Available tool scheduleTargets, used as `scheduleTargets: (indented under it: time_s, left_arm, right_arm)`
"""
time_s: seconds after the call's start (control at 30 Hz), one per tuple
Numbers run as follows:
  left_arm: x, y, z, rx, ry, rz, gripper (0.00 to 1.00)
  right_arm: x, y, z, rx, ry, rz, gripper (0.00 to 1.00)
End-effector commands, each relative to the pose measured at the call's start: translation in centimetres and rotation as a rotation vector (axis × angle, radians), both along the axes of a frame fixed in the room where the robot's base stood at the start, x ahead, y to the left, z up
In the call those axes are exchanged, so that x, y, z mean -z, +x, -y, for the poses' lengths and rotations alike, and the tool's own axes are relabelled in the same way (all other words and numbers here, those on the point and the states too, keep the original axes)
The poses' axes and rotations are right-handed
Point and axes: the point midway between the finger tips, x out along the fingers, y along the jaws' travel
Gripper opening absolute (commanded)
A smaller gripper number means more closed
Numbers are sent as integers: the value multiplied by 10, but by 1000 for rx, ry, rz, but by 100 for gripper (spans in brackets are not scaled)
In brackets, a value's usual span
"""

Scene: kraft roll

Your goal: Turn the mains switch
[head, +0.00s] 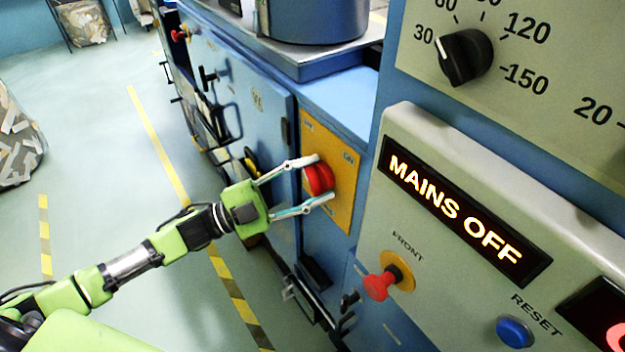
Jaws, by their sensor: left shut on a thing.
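The mains switch is a red rotary knob (319,179) on a yellow plate (343,205) on the side of the blue machine, in the middle of the head view. The plate carries small lettering, with "ON" at its upper right. My left gripper (325,177) reaches in from the left and is shut on the red knob, one finger above it and one below. A lit display (455,212) on the grey panel at the right reads "MAINS OFF". My right gripper is not in view.
A metal pot (315,20) stands on the machine. Yellow-black tape (235,295) marks the open green floor at left.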

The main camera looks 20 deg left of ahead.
Motion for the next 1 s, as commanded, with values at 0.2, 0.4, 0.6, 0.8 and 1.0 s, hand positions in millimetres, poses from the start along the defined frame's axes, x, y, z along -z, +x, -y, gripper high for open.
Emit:
scheduleTargets:
  time_s: [0.2, 0.4, 0.6, 0.8, 1.0]
  left_arm:
    - [1, 1, -1, -4, -53, -45, 23]
    - [1, 1, -1, -4, -71, -59, 23]
    - [1, 1, -1, -4, -72, -60, 23]
    - [1, 1, -1, -3, -71, -60, 54]
    - [1, 0, 0, -2, -71, -58, 61]
  right_arm:
    - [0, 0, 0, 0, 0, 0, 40]
    - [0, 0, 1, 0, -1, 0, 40]
    - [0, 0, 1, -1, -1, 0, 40]
    - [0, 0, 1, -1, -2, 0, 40]
    - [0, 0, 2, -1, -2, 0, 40]
